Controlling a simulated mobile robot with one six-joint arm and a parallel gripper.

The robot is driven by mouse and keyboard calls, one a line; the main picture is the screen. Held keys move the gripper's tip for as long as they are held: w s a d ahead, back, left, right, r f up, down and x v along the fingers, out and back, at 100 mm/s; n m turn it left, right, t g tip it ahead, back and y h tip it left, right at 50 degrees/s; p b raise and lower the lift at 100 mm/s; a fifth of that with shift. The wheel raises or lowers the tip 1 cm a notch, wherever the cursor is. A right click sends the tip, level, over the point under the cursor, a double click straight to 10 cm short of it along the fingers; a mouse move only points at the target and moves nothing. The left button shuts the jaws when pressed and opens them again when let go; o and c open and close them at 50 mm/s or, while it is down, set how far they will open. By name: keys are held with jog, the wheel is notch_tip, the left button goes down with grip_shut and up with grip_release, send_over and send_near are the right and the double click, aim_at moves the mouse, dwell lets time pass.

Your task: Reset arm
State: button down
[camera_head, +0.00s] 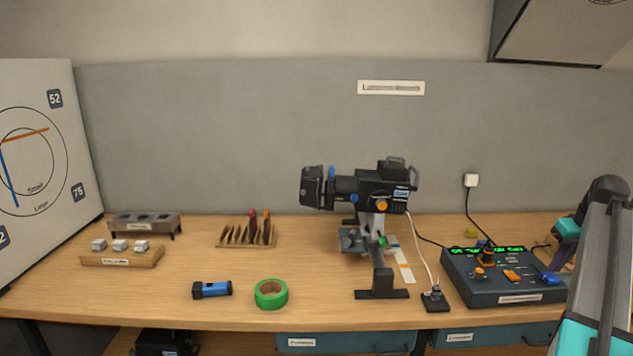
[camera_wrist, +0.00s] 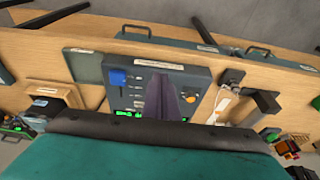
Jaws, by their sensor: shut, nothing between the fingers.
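The dark lighting console (camera_head: 500,290) sits at the right of the bench, with green lit displays along its back edge. It carries an orange fader cap (camera_head: 512,276), a blue cap (camera_head: 549,278) and an orange knob (camera_head: 480,272). In the wrist view the console (camera_wrist: 200,76) appears turned round, with the blue cap (camera_wrist: 117,77) at its left. My gripper (camera_wrist: 160,82) shows there as dark, shut fingers with nothing between them. The fingers hide the middle of the console. In the head view my arm stands at the right edge, beside the console.
A stage spotlight (camera_head: 385,187) stands on a black foot left of the console, with a small cable box (camera_head: 435,300) between. Green tape (camera_head: 271,294), a blue torch (camera_head: 212,289), and racks (camera_head: 145,222) lie further left. The front middle of the bench is mostly clear.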

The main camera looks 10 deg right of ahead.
jog(key=shift+g+y, duration=0.7)
jog(key=shift+g, duration=0.2)
jog(key=w+a+f, duration=0.1)
jog(key=a+f, duration=0.4)
jog(key=f, duration=0.2)
jog(key=w+a+f, duration=0.1)
jog(key=a+f, duration=0.4)
jog(key=f, duration=0.3)
jog(key=w+a+f, duration=0.2)
jog(key=a+f, duration=0.4)
jog(key=f, duration=0.1)
jog(key=shift+f, duration=0.2)
jog(key=s+a+f+g, duration=0.2)
jog(key=s+a+f, duration=0.3)
jog(key=a+f, duration=0.7)
jog(key=s+a+f+g, duration=0.1)
jog(key=s+a+f, duration=0.4)
jog(key=a+f, duration=0.75)
jog(key=s+a+f+g, duration=0.1)
jog(key=s+a+f, duration=0.3)
jog(key=s, duration=0.4)
jog(key=s+a+f+g, duration=0.1)
jog(key=s+a+f, duration=0.4)
jog(key=s, duration=0.4)
jog(key=s+a+f+n+g+h, duration=0.1)
jog(key=s+a+f+g, duration=0.1)
jog(key=s+a+f, duration=0.3)
jog(key=s+a, duration=0.1)
jog(key=s, duration=0.3)
jog(key=shift+s, duration=0.15)
